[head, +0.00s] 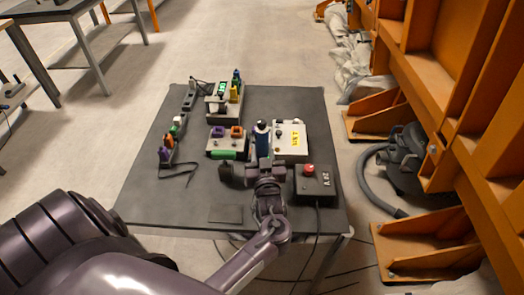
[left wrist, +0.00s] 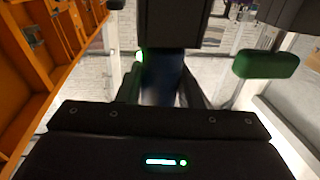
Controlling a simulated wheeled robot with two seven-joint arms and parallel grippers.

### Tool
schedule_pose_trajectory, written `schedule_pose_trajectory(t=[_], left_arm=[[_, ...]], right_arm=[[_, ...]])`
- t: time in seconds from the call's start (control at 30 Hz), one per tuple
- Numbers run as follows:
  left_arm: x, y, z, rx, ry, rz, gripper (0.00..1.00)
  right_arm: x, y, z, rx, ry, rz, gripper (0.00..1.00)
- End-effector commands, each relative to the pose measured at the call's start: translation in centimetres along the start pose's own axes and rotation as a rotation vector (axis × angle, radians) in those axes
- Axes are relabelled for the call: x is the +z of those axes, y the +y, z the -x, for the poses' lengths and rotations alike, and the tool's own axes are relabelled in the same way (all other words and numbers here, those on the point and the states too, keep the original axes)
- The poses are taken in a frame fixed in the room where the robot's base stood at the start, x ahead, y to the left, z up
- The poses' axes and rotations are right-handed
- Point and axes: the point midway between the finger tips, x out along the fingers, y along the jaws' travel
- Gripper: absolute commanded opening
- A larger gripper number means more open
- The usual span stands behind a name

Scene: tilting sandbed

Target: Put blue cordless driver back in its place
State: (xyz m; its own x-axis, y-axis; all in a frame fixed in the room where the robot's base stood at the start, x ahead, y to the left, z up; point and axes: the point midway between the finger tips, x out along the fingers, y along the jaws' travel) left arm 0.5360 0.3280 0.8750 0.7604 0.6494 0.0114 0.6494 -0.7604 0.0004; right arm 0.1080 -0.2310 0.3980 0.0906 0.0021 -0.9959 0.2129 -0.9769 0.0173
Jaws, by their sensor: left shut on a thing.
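My left gripper (head: 262,163) is over the middle of the dark table and is shut on the blue cordless driver (head: 262,137). The driver's dark-topped blue body stands up just beyond the fingers in the head view. In the left wrist view its blue side (left wrist: 164,80) shows between the fingers, partly hidden by a dark part above. I cannot tell whether its lower end touches the table. My right gripper is not in view.
A grey box with purple and orange parts (head: 226,146) is left of the driver; a white box with a yellow label (head: 290,141) is right. A control box with a red button (head: 314,181) sits nearer. Tool holders stand behind and left. An orange frame (head: 450,90) borders the right.

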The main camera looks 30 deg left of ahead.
Motion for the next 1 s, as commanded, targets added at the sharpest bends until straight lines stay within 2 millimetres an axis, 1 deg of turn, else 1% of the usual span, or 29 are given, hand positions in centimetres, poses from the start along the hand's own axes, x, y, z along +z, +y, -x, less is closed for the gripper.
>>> schedule_pose_trajectory(t=[0.13,0.43,0.47,0.5,0.63,0.8,0.83,1.0], left_arm=[[0.19,0.04,-0.05,0.000,0.004,0.003,0.00],[0.32,0.02,-0.02,0.000,0.002,0.001,0.00],[0.34,0.01,-0.01,0.000,0.001,0.001,0.37],[0.35,0.01,-0.01,0.000,0.001,0.001,0.42],[0.37,0.00,0.00,0.000,0.001,0.001,0.58],[0.39,0.00,0.00,0.000,0.000,0.000,0.58],[0.61,-0.04,0.06,0.000,-0.004,-0.002,0.60],[0.53,-0.03,0.03,0.000,-0.003,-0.001,0.80]], right_arm=[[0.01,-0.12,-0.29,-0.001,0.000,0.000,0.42],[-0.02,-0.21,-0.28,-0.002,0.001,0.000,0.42],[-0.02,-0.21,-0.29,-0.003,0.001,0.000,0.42],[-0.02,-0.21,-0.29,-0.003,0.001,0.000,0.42],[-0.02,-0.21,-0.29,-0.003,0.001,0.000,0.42],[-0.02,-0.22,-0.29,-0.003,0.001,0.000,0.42],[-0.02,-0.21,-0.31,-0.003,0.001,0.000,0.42],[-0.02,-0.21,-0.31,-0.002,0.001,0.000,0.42]])
